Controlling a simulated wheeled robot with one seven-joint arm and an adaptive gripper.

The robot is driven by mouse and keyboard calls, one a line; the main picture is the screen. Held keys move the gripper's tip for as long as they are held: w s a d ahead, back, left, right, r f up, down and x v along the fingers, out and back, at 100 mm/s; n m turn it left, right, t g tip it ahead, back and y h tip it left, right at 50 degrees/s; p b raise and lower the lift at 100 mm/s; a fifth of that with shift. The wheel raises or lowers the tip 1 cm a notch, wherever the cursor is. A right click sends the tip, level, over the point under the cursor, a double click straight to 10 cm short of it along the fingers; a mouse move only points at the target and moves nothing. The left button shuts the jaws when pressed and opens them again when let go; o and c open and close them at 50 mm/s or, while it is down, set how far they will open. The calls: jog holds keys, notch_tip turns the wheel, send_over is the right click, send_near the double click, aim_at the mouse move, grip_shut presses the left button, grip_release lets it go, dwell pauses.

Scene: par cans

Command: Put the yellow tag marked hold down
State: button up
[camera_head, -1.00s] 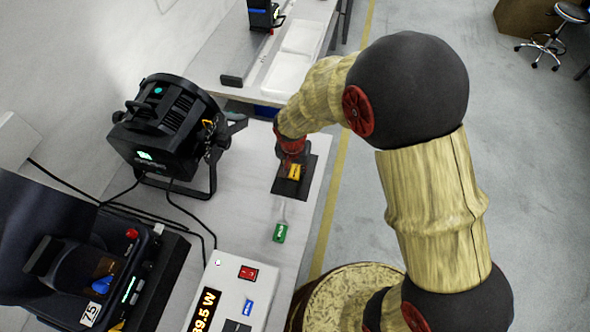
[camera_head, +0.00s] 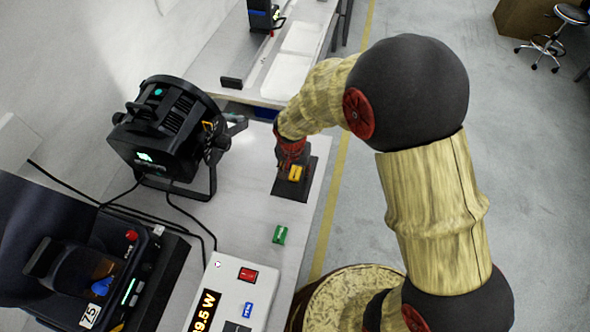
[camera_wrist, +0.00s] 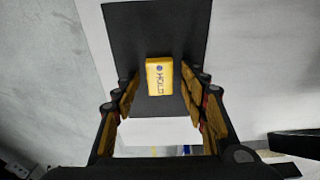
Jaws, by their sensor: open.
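The yellow tag (camera_head: 296,173), marked HOLD, appears to lie flat on a dark rectangular mat (camera_head: 283,190) at the right side of the bench. My gripper (camera_head: 290,157) is above the mat, just beyond the tag in the head view. In the wrist view my gripper (camera_wrist: 159,88) is open, with one finger on each side of the tag and visible gaps between. Nothing is held.
A green tag (camera_head: 280,234) lies on the bench (camera_head: 245,190) nearer me. A black par can (camera_head: 165,130) stands to the left with cables. A white power meter (camera_head: 235,290) and a dark device (camera_head: 85,270) are in front. White trays (camera_head: 287,74) lie on the bench behind.

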notch_tip(320, 180, up, 12)
jog(key=s+p, duration=0.2)
jog(key=p, duration=0.2)
notch_tip(320, 180, up, 9)
jog(key=t, duration=0.1)
send_over(294, 178)
jog(key=s+d, duration=0.2)
jog(key=d, duration=0.3)
jog(key=s+d+r+n+t, duration=0.1)
jog(key=s+d+r+n, duration=0.1)
jog(key=s+d+r, duration=0.3)
jog(key=s+d+r+n+t, duration=0.2)
jog(key=s+d+r, duration=0.3)
jog(key=s+r, duration=0.4)
jog(key=shift+s+y, duration=0.3)
jog(key=shift+s, duration=0.85)
